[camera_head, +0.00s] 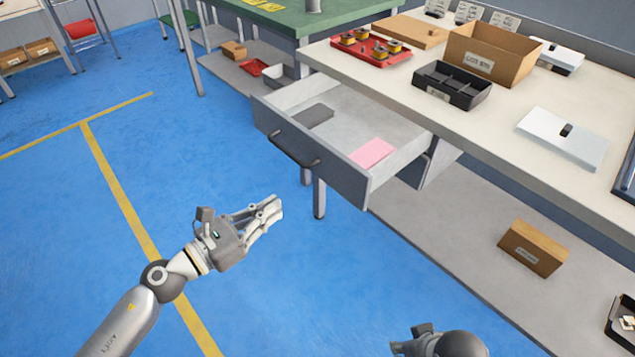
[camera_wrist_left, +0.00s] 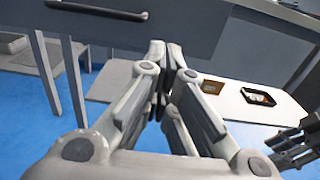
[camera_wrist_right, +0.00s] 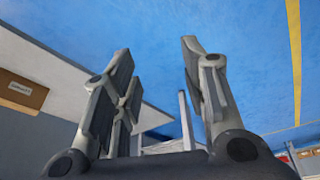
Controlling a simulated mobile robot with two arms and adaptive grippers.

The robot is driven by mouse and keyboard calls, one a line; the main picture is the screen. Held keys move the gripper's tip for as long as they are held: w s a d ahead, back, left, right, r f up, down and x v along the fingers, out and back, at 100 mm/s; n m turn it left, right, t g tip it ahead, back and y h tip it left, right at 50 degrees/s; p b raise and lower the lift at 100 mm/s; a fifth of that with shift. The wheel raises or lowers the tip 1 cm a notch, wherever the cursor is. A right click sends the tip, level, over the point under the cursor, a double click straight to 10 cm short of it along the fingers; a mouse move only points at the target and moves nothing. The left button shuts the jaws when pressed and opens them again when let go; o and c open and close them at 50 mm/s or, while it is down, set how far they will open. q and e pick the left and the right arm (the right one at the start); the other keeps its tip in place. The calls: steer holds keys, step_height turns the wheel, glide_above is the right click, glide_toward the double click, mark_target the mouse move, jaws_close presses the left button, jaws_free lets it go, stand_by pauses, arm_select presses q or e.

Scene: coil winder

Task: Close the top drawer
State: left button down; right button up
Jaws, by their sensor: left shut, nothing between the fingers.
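The top drawer (camera_head: 345,178) is pulled far out from under the white-topped workbench in the head view. A dark bar handle (camera_head: 293,150) is on its grey front. A dark grey flat item (camera_head: 314,115) and a pink pad (camera_head: 371,153) lie inside it. My left gripper (camera_head: 278,206) is shut and empty, in front of and apart from the drawer in the head view. In the left wrist view its fingertips (camera_wrist_left: 172,48) overlap the drawer front (camera_wrist_left: 215,30). My right gripper (camera_wrist_right: 157,55) is open and empty in the right wrist view; the head view shows only its wrist part.
The workbench top (camera_head: 500,115) holds a red tray (camera_head: 371,50), a black divided bin (camera_head: 452,85) and a cardboard box (camera_head: 490,55). A cardboard box (camera_head: 533,248) sits on the lower shelf (camera_head: 440,225). Blue floor (camera_head: 95,240) is clear at the left.

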mark_target(327, 173)
arm_select(q)
steer(key=p+x, duration=0.1)
steer(key=x, duration=1)
steer(key=shift+w+d, duration=0.15)
steer(key=shift+d, duration=0.05)
steer(key=shift+x, duration=0.75)
arm_select(e)
steer(key=shift+s+x, duration=0.2)
steer(key=shift+x, duration=0.9)
steer(key=shift+s+x, duration=0.15)
steer(key=shift+x, duration=1)
steer(key=shift+f, duration=0.1)
